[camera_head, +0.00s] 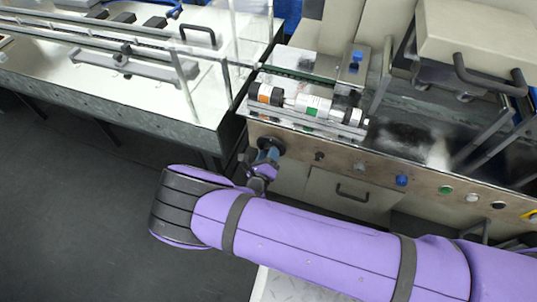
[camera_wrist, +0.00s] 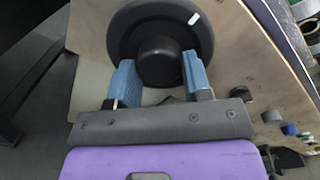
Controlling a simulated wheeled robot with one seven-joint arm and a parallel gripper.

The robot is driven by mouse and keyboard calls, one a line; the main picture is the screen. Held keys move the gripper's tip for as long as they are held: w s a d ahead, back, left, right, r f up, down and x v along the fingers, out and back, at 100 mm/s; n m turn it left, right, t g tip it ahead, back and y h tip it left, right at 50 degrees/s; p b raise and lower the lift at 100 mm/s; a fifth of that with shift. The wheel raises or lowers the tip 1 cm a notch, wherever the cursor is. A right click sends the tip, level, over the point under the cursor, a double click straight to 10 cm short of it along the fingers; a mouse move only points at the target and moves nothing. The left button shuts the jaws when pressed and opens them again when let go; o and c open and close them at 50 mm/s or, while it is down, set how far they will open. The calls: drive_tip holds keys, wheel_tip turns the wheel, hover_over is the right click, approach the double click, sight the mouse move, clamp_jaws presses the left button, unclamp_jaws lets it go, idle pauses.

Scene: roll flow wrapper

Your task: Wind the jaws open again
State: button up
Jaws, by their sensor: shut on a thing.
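A round black handwheel (camera_wrist: 122,37) with a raised hub (camera_wrist: 158,58) is on the machine's wooden-looking front panel. A short white mark (camera_wrist: 194,18) shows on its rim, at the upper right in the wrist view. My gripper (camera_wrist: 157,72) has its two blue fingers on either side of the hub and is shut on it. In the head view the wheel (camera_head: 277,143) is at the panel's left end, partly hidden by my gripper (camera_head: 266,156). I cannot make out clearly which parts above the panel are the jaws.
Right of the wheel the panel carries a small dark knob (camera_head: 319,156), a blue button (camera_head: 401,180) and a green one (camera_head: 445,189). Rollers (camera_head: 313,104) lie above the panel. A conveyor with clear guards (camera_head: 150,95) stands at the left. Open floor (camera_head: 70,200) is at lower left.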

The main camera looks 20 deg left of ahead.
idle(0.4)
drive_tip(key=o, duration=0.9)
drive_tip(key=shift+s, duration=0.15)
drive_tip(key=s, duration=1)
drive_tip(key=shift+s+a, duration=0.2)
drive_tip(key=shift+s, duration=0.1)
drive_tip(key=shift+w, duration=0.1)
